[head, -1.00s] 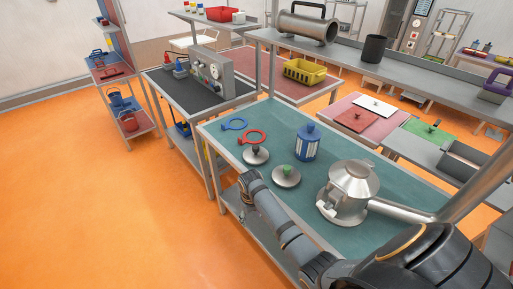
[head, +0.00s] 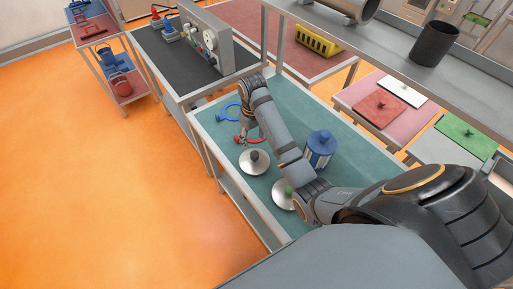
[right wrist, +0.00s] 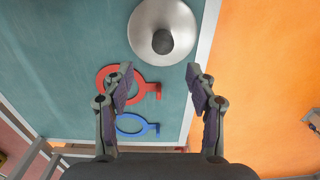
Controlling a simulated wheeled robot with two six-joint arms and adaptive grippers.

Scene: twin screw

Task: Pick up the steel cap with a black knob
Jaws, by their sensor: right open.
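The steel cap with a black knob (head: 254,161) is a round silver disc lying on the teal table top (head: 208,125), near its left edge. In the right wrist view the cap (right wrist: 164,14) is at the top, beyond the fingertips, its dark knob facing the camera. My right gripper (right wrist: 159,80) is open and empty, its fingers wide apart above the table; they do not touch the cap. In the head view my right arm reaches over the table and the gripper (head: 243,138) is small, above the rings and beside the cap. My left gripper is not in view.
A red ring (right wrist: 103,83) and a blue ring (right wrist: 120,126) lie near the gripper. A steel cap with a green knob (head: 279,202), partly hidden by my arm, and a blue-and-white canister (head: 320,146) stand close by.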

